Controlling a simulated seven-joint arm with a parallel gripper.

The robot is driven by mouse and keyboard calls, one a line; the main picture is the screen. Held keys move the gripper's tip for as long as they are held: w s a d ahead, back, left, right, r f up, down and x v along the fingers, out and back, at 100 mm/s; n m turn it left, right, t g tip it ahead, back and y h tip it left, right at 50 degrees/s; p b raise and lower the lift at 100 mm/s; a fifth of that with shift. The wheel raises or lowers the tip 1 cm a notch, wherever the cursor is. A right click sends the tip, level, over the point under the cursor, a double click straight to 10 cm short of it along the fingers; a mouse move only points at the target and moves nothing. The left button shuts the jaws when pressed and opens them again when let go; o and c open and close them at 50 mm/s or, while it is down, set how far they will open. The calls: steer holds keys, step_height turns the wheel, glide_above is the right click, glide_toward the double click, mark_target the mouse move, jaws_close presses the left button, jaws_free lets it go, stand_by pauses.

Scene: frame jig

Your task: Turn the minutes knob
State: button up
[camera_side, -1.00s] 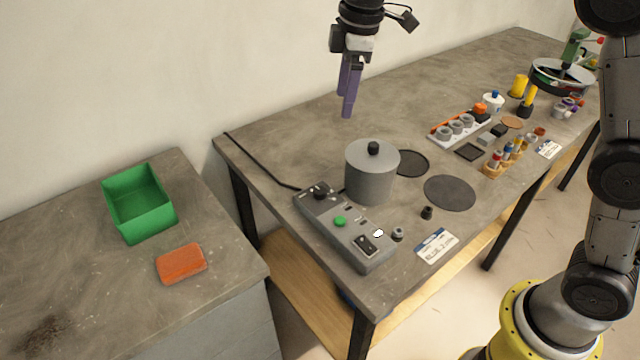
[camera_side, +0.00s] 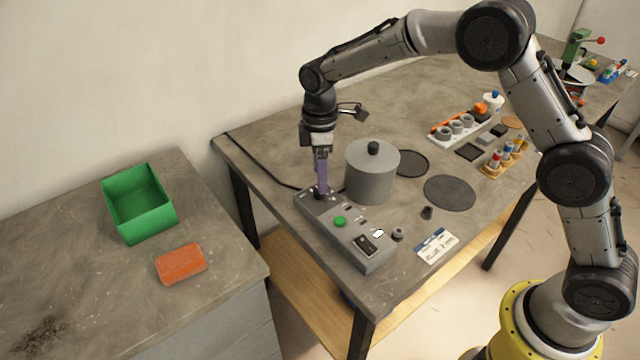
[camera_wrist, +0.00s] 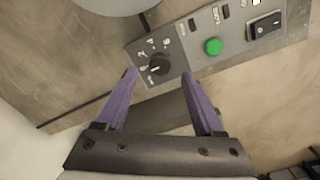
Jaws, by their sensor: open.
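The minutes knob is a black round knob with a light pointer mark, at the far left end of the grey control box (camera_side: 350,232). In the wrist view the knob (camera_wrist: 159,64) shows with pale markings around it. My gripper (camera_side: 320,192) points down at that end of the box, and its fingers hide most of the knob in the side view. In the wrist view the purple fingers (camera_wrist: 157,73) are spread apart, one to each side of the knob, with nothing held between them. I cannot tell how far down beside the knob the tips are.
A grey lidded pot (camera_side: 371,172) stands close to the right of my gripper. The box also carries a green button (camera_side: 340,222) and a black rocker switch (camera_side: 364,244). A black cable (camera_side: 262,168) runs behind. A green bin (camera_side: 140,205) is on the left table.

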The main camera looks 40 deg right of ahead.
steer(key=shift+f, duration=1.9)
steer(key=shift+c, duration=0.3)
jaws_close()
